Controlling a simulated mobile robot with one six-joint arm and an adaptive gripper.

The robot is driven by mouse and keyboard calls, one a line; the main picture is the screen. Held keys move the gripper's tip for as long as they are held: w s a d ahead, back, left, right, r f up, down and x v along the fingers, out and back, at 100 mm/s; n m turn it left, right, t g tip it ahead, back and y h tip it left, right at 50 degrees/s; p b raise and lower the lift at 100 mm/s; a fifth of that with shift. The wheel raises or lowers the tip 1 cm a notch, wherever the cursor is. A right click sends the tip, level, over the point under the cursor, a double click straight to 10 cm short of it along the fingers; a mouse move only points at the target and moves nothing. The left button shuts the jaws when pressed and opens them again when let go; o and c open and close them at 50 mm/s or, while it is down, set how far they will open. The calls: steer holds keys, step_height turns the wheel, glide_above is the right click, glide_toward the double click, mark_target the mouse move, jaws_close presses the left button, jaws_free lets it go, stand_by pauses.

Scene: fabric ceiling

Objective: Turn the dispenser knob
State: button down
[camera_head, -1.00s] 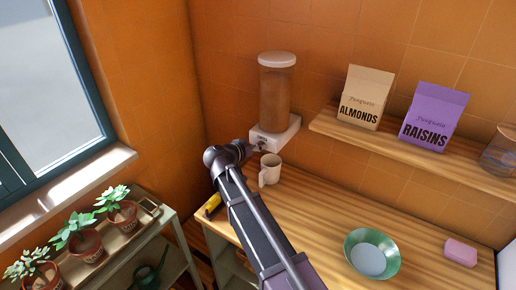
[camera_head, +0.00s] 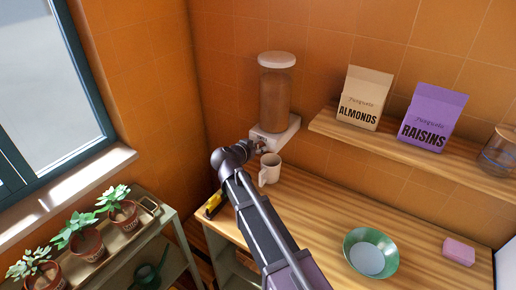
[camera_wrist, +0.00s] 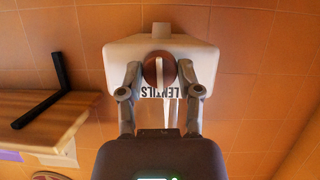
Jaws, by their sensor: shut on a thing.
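The dispenser (camera_head: 274,98) is a clear cylinder with brown contents, a pale lid and a white base, fixed against the tiled wall in the head view. In the wrist view its white base (camera_wrist: 203,52) fills the upper middle, with the label "LENTILS" showing upside down. The round brown knob (camera_wrist: 159,69) is on the base front. My gripper (camera_wrist: 160,76) has one finger on each side of the knob and is shut on it. In the head view my gripper (camera_head: 262,147) is small and partly hidden by my wrist.
A green bowl (camera_head: 371,254) and a pink sponge (camera_head: 459,251) lie to the right. A shelf (camera_head: 400,148) holds almonds (camera_head: 364,97) and raisins (camera_head: 432,117). Potted plants stand left.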

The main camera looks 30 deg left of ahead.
steer(key=shift+c, duration=1.3)
jaws_free()
steer(key=shift+w, duration=0.1)
steer(key=s+a+r+n+h+p, duration=0.1)
steer(key=s+a+r+p, duration=0.1)
steer(key=s, duration=0.4)
steer(key=s+a+r+n+h+p, duration=0.1)
steer(key=s+r+n, duration=0.1)
steer(key=s, duration=0.4)
steer(key=shift+s+a+r+p, duration=0.3)
steer(key=shift+a+p, duration=0.05)
steer(key=shift+p, duration=0.05)
stand_by(1.1)
